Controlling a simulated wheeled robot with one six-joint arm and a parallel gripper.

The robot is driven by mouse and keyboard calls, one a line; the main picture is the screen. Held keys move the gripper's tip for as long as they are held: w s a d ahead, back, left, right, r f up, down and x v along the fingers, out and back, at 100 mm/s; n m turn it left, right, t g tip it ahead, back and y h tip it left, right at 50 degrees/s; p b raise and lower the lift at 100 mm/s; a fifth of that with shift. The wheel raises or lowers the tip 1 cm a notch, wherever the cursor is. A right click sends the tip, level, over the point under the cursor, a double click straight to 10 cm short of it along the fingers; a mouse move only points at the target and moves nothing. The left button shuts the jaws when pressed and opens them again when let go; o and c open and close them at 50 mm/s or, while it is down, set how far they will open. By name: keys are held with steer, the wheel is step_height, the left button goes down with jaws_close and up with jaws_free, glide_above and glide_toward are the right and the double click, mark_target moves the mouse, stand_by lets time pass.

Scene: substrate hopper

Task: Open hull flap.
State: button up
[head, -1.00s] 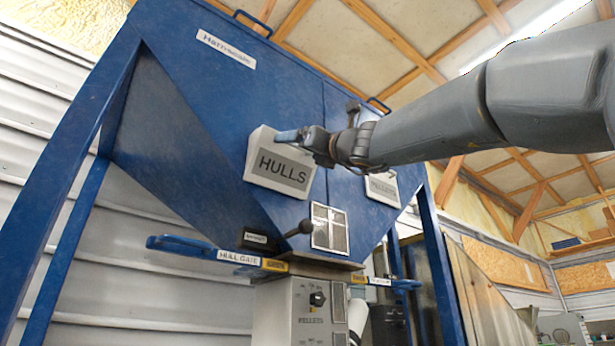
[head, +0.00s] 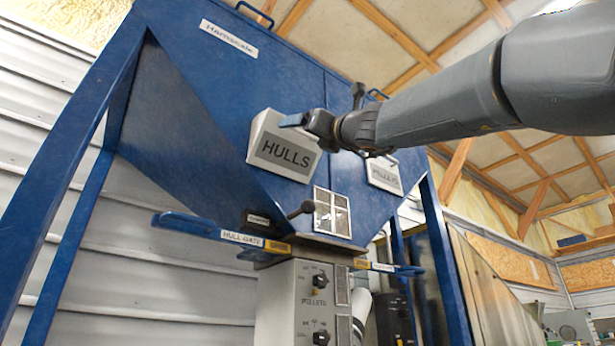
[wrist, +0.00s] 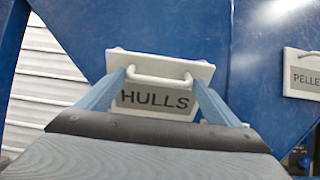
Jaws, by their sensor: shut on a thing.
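The hull flap (head: 283,152) is a pale plate with a dark HULLS label on the sloping blue hopper front. It also shows in the wrist view (wrist: 160,98), with a white bar handle (wrist: 158,79) along its upper part. My gripper (head: 292,121) is at the flap's top edge in the head view. In the wrist view my gripper (wrist: 158,76) has its two blue fingers at the handle's ends, and it is shut on the handle. The fingers cover parts of the flap's sides. I cannot tell any clear gap between flap and hopper.
A second flap labelled PELLETS (head: 384,174) is to the right. Below are a HULL GATE lever (head: 215,231), a dark knob (head: 304,208), a small barred window (head: 332,213) and a grey control box (head: 312,300). Blue hopper legs (head: 70,150) stand left and right.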

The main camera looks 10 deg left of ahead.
steer(key=shift+w+a+f, duration=0.15)
steer(key=shift+w+f, duration=0.15)
steer(key=shift+f, duration=0.05)
steer(key=o, duration=1.2)
steer(key=shift+w, duration=0.1)
steer(key=shift+r, duration=0.15)
steer(key=shift+s+d+f, duration=0.25)
steer(key=shift+s+d, duration=0.15)
steer(key=shift+s, duration=0.1)
steer(key=shift+b+v, duration=1.35)
steer(key=shift+v, duration=2)
steer(key=shift+f, duration=0.1)
